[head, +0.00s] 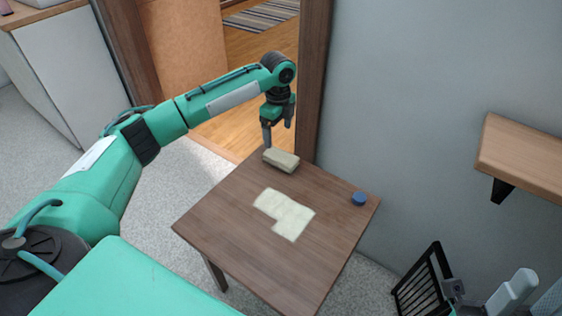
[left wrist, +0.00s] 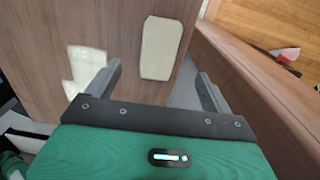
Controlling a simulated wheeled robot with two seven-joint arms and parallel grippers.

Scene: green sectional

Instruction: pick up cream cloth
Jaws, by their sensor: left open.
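The cream cloth (head: 285,212) lies flat, in an irregular stepped shape, near the middle of the small brown wooden table (head: 235,222). It also shows at the left of the left wrist view (left wrist: 82,68), partly behind a finger. My left gripper (head: 277,130) is open and empty, pointing down above the table's far corner. It is beyond the cloth, close above a pale beige block (head: 281,160). In the left wrist view the block (left wrist: 162,48) appears between the open fingers (left wrist: 159,80), with no visible contact.
A small blue round object (head: 359,198) stands near the table's right corner. A wooden door frame (head: 312,80) rises just behind the table's far corner. The table's front part is clear.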

